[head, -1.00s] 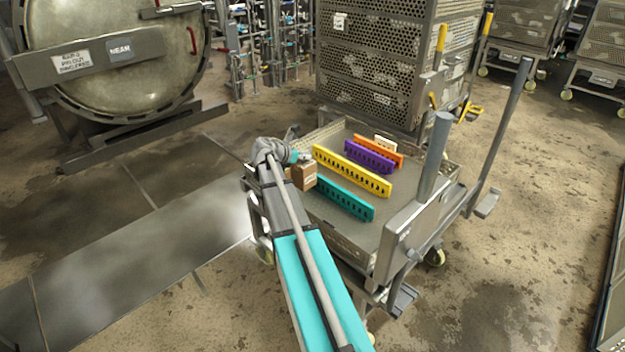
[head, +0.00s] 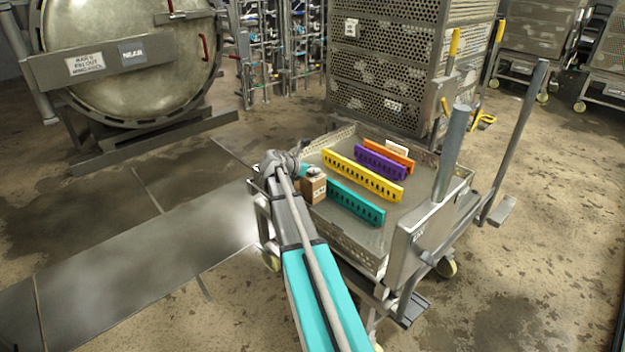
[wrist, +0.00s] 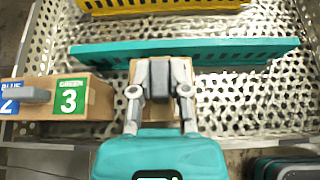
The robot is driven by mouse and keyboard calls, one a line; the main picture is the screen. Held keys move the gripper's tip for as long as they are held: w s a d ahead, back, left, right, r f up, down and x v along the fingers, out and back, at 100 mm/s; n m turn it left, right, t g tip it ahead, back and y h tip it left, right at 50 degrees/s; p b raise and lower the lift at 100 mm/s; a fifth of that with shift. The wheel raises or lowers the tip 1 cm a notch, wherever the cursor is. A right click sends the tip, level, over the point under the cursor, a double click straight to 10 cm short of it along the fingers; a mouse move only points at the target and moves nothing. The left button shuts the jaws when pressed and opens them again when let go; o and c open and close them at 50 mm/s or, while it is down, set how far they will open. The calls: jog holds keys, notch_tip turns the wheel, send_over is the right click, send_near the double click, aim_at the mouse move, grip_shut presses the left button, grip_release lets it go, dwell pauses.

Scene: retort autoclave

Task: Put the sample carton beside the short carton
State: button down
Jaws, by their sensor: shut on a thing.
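My gripper (wrist: 158,85) is shut on a small brown carton, taken as the sample carton (head: 314,188). In the wrist view the sample carton (wrist: 139,70) shows only partly behind the fingers, close to the near side of the teal divider (wrist: 200,54). In the head view it is at the left end of that teal divider (head: 357,205). A brown carton with blue "2" and green "3" labels (wrist: 98,100) is left of my gripper in the wrist view, with a gap between. I cannot tell whether this is the short carton. Whether the held carton touches the tray is unclear.
Yellow (head: 350,174), purple (head: 380,161) and orange (head: 393,151) dividers stand farther across the perforated tray (head: 342,250). A small pale block (head: 396,147) is behind the orange one. A cart post (head: 452,150) rises at the right. Tray floor between dividers is clear.

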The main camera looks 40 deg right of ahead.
aim_at(309, 177)
jog(key=shift+f, duration=0.15)
jog(key=shift+f+b, duration=1.75)
jog(key=shift+b, duration=0.15)
jog(key=shift+f, duration=0.15)
jog(key=c, duration=0.6)
grip_release()
jog(key=shift+r, duration=0.25)
jog(key=p+v, duration=0.6)
jog(key=v, duration=0.6)
jog(key=shift+f, duration=0.1)
